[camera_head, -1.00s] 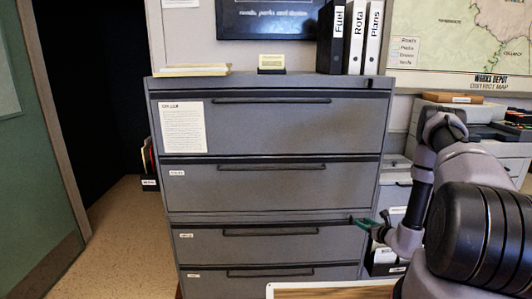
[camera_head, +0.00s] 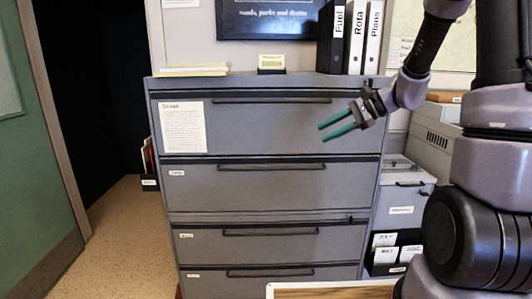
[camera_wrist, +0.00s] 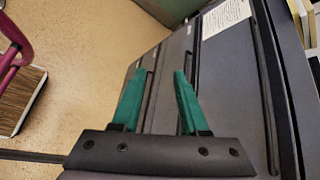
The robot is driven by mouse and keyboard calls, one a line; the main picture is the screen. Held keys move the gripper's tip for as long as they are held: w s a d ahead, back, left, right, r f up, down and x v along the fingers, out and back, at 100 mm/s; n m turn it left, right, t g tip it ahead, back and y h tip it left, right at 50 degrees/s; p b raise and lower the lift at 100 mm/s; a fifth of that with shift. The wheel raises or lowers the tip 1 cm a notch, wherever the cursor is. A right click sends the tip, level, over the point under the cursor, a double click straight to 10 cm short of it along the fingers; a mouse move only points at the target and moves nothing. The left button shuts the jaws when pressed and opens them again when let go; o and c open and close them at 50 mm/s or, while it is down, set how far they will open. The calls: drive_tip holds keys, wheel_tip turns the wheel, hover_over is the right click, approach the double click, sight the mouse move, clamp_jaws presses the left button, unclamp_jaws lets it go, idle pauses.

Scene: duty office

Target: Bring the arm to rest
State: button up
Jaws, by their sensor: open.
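My gripper (camera_head: 337,128) has two green fingers, spread apart with nothing between them. In the head view it is raised in front of the top drawer of the grey filing cabinet (camera_head: 270,190), towards its right side, pointing left. My arm reaches in from the right edge of the view. In the wrist view the green fingers (camera_wrist: 157,95) are parted, with the cabinet's drawer fronts (camera_wrist: 215,85) behind them.
The cabinet's drawers all look shut. Binders (camera_head: 354,38), a small yellow card (camera_head: 271,62) and papers (camera_head: 195,70) stand on its top. A file holder (camera_head: 395,248) is at the lower right. A wooden-topped surface (camera_head: 330,291) is in front. Open floor (camera_head: 115,235) lies left.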

drive_tip(key=s+d+r+n+t+h, duration=0.2)
drive_tip(key=s+r, duration=0.4)
drive_tip(key=s, duration=0.4)
drive_tip(key=s+d+r+n+t+h, duration=0.1)
drive_tip(key=s+d+r+n+h, duration=0.3)
drive_tip(key=s, duration=0.6)
wheel_tip(320, 180, up, 2)
drive_tip(key=n+h, duration=0.2)
drive_tip(key=h, duration=0.1)
drive_tip(key=shift+s+d+n+t, duration=0.2)
drive_tip(key=shift+n+t, duration=0.1)
drive_tip(key=shift+t, duration=0.1)
drive_tip(key=shift+r, duration=0.1)
